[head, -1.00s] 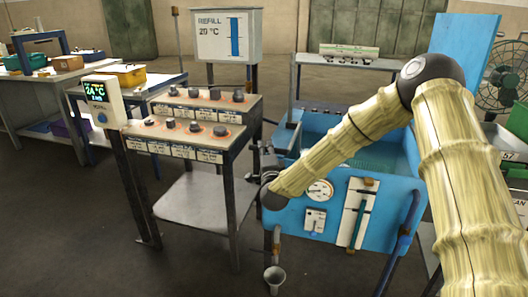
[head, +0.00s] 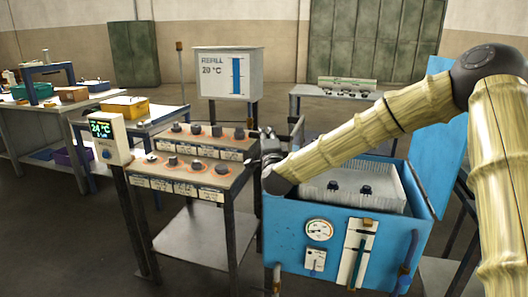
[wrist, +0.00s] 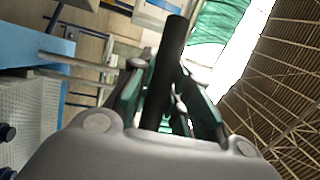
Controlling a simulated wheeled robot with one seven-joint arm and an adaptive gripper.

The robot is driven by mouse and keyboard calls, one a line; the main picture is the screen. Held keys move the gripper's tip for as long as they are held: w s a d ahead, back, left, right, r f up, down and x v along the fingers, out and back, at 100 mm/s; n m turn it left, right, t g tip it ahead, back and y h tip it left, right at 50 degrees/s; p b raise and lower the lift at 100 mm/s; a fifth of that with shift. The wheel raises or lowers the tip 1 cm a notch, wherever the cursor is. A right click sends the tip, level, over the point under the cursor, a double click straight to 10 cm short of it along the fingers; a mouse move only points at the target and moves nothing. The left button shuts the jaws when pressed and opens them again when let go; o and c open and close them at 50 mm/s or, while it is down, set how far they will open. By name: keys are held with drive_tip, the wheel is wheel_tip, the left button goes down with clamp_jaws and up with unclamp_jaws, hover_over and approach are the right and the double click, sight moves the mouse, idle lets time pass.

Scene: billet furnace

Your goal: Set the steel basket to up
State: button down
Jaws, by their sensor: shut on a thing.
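The steel basket (head: 375,192) is a pale grey box with two dark knobs on its front, standing high in the blue tank (head: 290,220). Its perforated side also shows at the left of the wrist view (wrist: 32,108). My gripper (head: 268,138) is at the tank's left rear side, partly hidden by my arm. In the wrist view my gripper (wrist: 165,100) is shut on a black bar-like handle (wrist: 172,50) between its green-and-grey fingers. How the handle joins the basket is hidden.
A panel table (head: 190,155) with several knobs stands close left of the tank, with a temperature display (head: 104,130) on its left. A refill sign (head: 228,73) stands behind. The blue lid (head: 432,125) stands open at right. The floor at front left is clear.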

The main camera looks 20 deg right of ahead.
drive_tip(key=shift+d+r, duration=0.15)
drive_tip(key=shift+r, duration=1.35)
drive_tip(key=c, duration=1.3)
unclamp_jaws()
drive_tip(key=shift+d+r, duration=0.1)
drive_tip(key=shift+s, duration=0.15)
drive_tip(key=shift+d, duration=0.15)
